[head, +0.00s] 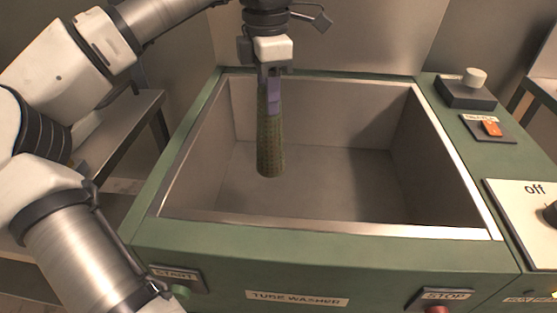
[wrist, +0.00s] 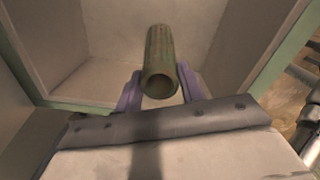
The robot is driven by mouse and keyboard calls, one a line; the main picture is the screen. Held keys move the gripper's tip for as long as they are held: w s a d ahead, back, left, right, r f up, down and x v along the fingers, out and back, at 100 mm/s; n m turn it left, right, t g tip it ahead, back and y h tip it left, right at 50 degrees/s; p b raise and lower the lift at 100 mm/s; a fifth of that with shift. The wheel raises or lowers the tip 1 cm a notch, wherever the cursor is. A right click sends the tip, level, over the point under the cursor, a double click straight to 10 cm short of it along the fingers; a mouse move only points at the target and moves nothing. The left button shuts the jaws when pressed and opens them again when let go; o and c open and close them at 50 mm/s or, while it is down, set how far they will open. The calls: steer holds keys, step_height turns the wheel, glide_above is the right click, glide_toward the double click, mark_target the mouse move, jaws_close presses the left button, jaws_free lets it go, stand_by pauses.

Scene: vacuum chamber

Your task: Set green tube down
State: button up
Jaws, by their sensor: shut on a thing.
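My gripper's purple fingers are shut on the tube's upper part. In the wrist view, the tube (wrist: 160,62) shows its open round end towards the camera, between the two purple fingers of my gripper (wrist: 160,90). The tube's lower end appears clear of the basin floor. I cannot tell exactly how far above the floor it is.
The basin is empty, with a metal rim and grey walls. The front panel has a START button (head: 180,292) and a STOP button (head: 437,309). A knob (head: 475,77), an orange switch (head: 491,128) and an "off" panel (head: 525,215) are on the right. A grey table (head: 115,135) stands left.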

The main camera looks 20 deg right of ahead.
step_height(320, 180, down, 13)
steer(key=b, duration=0.1)
stand_by(0.3)
steer(key=shift+f+b, duration=0.25)
steer(key=shift+b, duration=0.05)
steer(key=o, duration=1.2)
steer(key=shift+r, duration=0.15)
step_height(320, 180, up, 12)
steer(key=shift+r+p, duration=0.1)
steer(key=shift+p, duration=0.8)
